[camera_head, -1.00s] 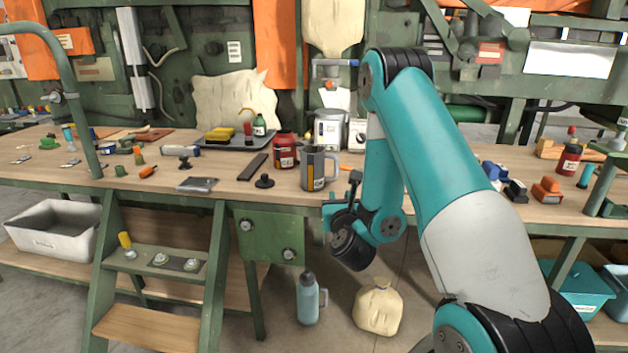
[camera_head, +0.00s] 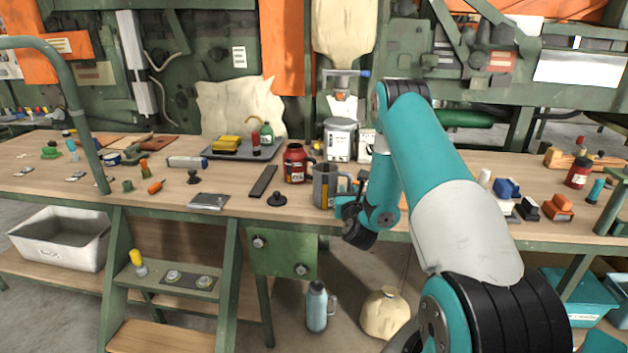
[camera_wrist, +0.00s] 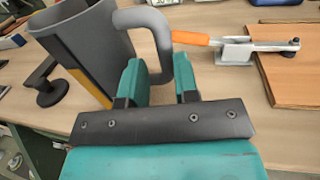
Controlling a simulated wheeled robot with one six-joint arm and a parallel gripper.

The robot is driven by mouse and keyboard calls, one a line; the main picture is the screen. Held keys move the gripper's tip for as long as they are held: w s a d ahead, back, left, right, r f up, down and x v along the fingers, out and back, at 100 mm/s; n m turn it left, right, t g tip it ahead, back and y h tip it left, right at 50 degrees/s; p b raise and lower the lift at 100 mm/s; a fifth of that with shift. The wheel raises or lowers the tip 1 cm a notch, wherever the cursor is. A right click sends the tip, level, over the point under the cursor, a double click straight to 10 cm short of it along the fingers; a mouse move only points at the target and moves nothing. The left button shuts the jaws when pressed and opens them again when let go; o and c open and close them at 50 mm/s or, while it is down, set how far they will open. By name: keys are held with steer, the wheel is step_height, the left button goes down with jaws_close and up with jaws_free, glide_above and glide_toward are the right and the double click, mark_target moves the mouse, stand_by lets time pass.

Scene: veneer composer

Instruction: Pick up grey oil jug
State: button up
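The grey oil jug (camera_head: 325,188) stands upright near the front edge of the workbench, with a yellow-orange stripe on its side. In the wrist view the jug (camera_wrist: 84,48) fills the upper left, and its grey handle (camera_wrist: 160,42) curves toward the right. My gripper (camera_wrist: 161,82) is open, its two teal fingers apart with a gap at the handle. The handle's lower part passes close to the right finger, and whether they touch is unclear. In the head view my gripper (camera_head: 348,208) is just right of the jug, partly hidden by my arm.
A red jar (camera_head: 295,164) and a grey-white canister (camera_head: 340,140) stand behind the jug. A black knob-topped piece (camera_head: 277,198) lies to its left. An orange-handled clamp (camera_wrist: 240,47) and wooden board (camera_wrist: 292,78) lie beyond my gripper. A blue bottle (camera_head: 317,307) stands on the floor.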

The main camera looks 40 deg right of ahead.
steer(key=shift+w+d, duration=0.25)
steer(key=shift+d, duration=0.4)
steer(key=shift+w+d, duration=0.2)
steer(key=shift+d, duration=0.4)
steer(key=shift+w+a, duration=0.1)
steer(key=shift+a, duration=0.05)
steer(key=shift+c, duration=0.2)
steer(key=shift+w+a, duration=0.1)
steer(key=shift+a, duration=0.1)
jaws_close()
steer(key=shift+r, duration=0.15)
step_height(320, 180, up, 20)
steer(key=p, duration=1.4)
steer(key=shift+d, duration=0.1)
steer(key=shift+c, duration=1.7)
jaws_free()
jaws_close()
